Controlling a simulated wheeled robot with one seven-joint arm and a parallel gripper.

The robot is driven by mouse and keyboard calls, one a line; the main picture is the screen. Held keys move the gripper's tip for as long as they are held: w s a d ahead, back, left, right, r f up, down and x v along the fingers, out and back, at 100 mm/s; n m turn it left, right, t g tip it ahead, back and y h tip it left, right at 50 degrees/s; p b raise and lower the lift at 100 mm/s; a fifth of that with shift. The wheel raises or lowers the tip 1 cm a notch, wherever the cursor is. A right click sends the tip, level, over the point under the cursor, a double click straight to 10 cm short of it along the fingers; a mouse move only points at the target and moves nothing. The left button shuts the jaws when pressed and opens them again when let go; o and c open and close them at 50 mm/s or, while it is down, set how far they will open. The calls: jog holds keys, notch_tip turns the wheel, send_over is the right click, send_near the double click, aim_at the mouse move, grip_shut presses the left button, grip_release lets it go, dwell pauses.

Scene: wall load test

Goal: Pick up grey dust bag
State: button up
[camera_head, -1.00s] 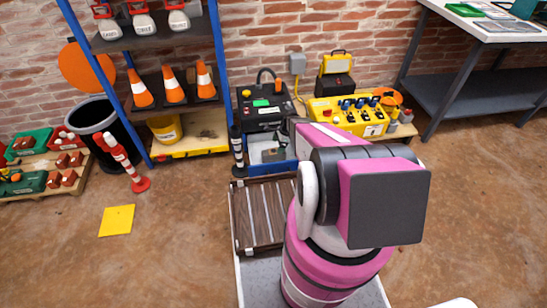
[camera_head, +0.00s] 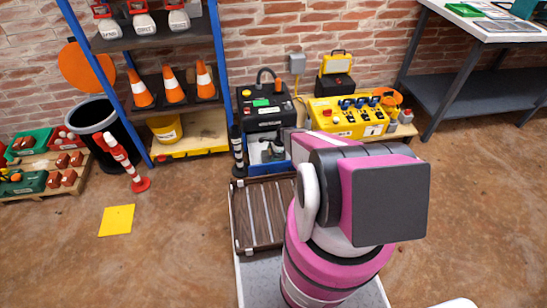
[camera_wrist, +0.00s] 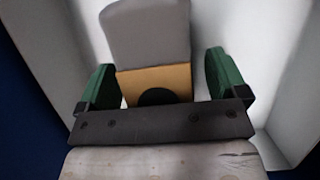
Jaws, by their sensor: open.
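The grey dust bag (camera_wrist: 150,35) shows in the wrist view, a grey rounded block with a tan collar (camera_wrist: 178,78) that has a dark round opening, partly hidden. My gripper (camera_wrist: 158,66) is open, with one green finger on each side of the tan collar. The bag lies between pale walls with dark blue beyond. In the head view a blue bin (camera_head: 257,171) stands at the wall, and my arm hides most of its inside, so the bag cannot be made out there.
A black case with a green label (camera_head: 262,103) is behind the bin. A yellow control box (camera_head: 345,117) stands to its right, and a black-and-white post (camera_head: 238,152) to its left. A blue-framed shelf (camera_head: 217,60) is at left. Brown floor at left is mostly clear around a yellow sheet (camera_head: 117,219).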

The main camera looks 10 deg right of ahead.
jog(key=shift+f, duration=0.1)
jog(key=c, duration=1.3)
